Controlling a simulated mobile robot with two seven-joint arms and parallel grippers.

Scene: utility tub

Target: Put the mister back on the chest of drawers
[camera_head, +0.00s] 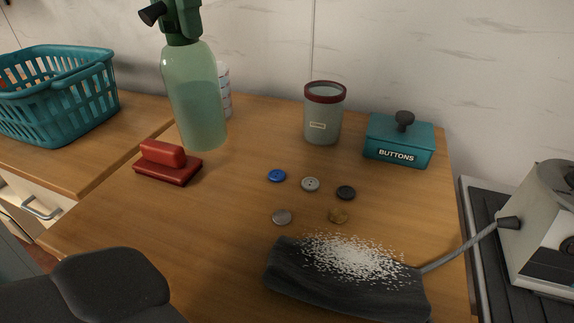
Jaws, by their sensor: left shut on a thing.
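The mister (197,95) is a tall translucent green bottle with a dark green head and a black nozzle pointing left. It is near upright at the back left of the wooden top (232,215). Its head is cut off by the top edge. I cannot tell whether its base touches the wood. A dark rounded part of my left arm or gripper (110,285) fills the lower left corner. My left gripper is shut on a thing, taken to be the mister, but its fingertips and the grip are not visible. My right gripper is not in view.
A teal basket (62,108) is left; an appliance (545,215) is right.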

